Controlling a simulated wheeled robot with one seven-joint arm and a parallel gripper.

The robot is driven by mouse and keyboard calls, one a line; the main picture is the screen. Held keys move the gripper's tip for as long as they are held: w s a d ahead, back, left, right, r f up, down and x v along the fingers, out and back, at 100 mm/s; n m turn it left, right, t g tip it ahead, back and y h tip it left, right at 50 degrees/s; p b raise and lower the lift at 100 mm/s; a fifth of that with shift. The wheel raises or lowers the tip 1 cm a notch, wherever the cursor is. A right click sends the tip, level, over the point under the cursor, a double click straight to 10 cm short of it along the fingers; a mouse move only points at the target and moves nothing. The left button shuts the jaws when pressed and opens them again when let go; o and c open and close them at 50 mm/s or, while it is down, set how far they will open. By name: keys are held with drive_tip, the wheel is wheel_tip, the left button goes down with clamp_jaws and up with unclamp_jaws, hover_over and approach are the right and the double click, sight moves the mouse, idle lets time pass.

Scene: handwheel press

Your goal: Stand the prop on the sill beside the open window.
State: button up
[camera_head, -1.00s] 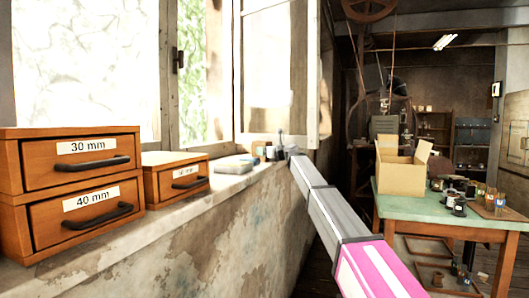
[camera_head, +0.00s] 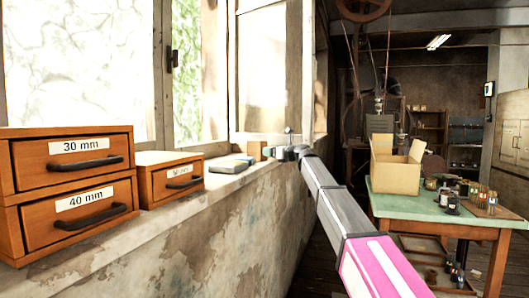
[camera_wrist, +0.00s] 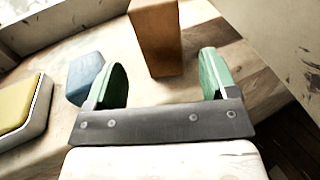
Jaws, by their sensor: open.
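An upright orange-brown wooden block (camera_wrist: 155,38), which looks like the prop, stands on the sill. In the head view it is a small block (camera_head: 255,151) near the far end of the sill (camera_head: 196,198), below the open window sash (camera_head: 265,70). My gripper (camera_wrist: 163,72) has its two green fingers spread apart and empty. The block is ahead of them, in line with the gap; I cannot tell whether it reaches between the tips. In the head view my gripper (camera_head: 284,151) is small, over the sill edge just right of the block.
A blue block (camera_wrist: 87,76) lies close by my left finger. A yellow-topped, pale-sided item (camera_wrist: 20,105) is farther left. Drawer boxes (camera_head: 75,185) fill the near sill. A green table (camera_head: 410,207) with an open carton (camera_head: 397,170) stands right.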

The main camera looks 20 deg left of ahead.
drive_tip(key=s+d+f+n+g+h, duration=0.1)
drive_tip(key=s+d+f+n+h, duration=0.3)
drive_tip(key=d+f, duration=0.7)
drive_tip(key=s+d+f+n+g+h, duration=0.15)
drive_tip(key=s+d+f+n, duration=0.45)
drive_tip(key=f, duration=1)
drive_tip(key=s+d+f+n+g+h, duration=0.1)
drive_tip(key=s+d+f+n+h, duration=0.2)
drive_tip(key=d+f, duration=0.85)
drive_tip(key=s+d+f+n+g+h, duration=0.2)
drive_tip(key=s+d+f+n, duration=0.3)
drive_tip(key=s+d+f, duration=0.4)
drive_tip(key=s+d+f+n+g+h, duration=0.2)
drive_tip(key=s+d+f+n+h, duration=0.3)
drive_tip(key=s+d+f, duration=0.5)
drive_tip(key=s+f, duration=0.3)
drive_tip(key=s, duration=0.3)
drive_tip(key=shift+s+d+g, duration=0.3)
drive_tip(key=shift+s+g, duration=0.05)
drive_tip(key=shift+h, duration=0.25)
